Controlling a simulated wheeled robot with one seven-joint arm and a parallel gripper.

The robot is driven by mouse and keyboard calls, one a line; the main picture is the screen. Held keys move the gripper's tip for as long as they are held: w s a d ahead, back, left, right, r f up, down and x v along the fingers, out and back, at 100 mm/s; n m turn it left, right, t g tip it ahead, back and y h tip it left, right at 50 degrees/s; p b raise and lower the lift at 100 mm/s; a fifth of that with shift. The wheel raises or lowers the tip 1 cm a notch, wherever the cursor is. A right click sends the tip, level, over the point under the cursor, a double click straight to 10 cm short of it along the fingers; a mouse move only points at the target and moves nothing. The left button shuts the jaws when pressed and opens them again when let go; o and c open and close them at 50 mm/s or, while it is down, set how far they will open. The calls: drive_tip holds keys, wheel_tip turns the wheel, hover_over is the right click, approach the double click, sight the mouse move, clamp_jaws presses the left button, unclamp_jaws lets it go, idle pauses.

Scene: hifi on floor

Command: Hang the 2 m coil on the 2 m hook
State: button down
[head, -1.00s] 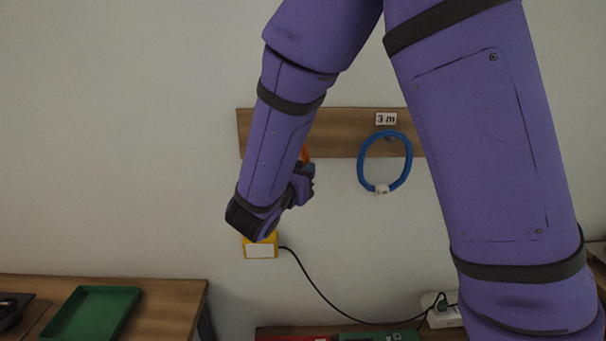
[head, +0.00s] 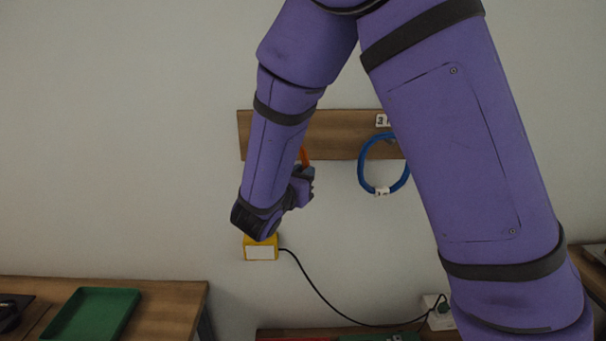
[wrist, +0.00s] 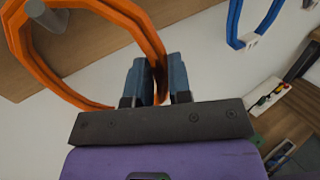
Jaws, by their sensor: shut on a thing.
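An orange coil (wrist: 125,12) is in the wrist view, with its lower side between the fingers of my gripper (wrist: 160,75). My gripper is shut on it. A grey hook peg (wrist: 46,14) sticks out from the wooden board and shows inside the coil's loop; I cannot tell whether the coil rests on it. In the head view only a small piece of the orange coil (head: 304,156) shows beside my forearm, which hides the rest and that part of the board (head: 340,130). No 2 m label is readable.
A blue coil (head: 364,167) hangs on the board under a partly hidden label (head: 382,120). A yellow box (head: 261,253) with a black cable is on the wall below my gripper. A green tray (head: 92,315) lies on the left table. Bare wall lies left of the board.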

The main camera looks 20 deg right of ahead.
idle(0.4)
drive_tip(key=c, duration=1)
unclamp_jaws()
drive_tip(key=shift+o, duration=0.2)
drive_tip(key=shift+a, duration=0.1)
drive_tip(key=v, duration=1.1)
wheel_tip(320, 180, down, 7)
idle(0.3)
drive_tip(key=shift+s, duration=0.1)
drive_tip(key=s+a, duration=0.3)
drive_tip(key=s, duration=0.8)
drive_tip(key=shift+a, duration=0.15)
idle(1.7)
idle(0.5)
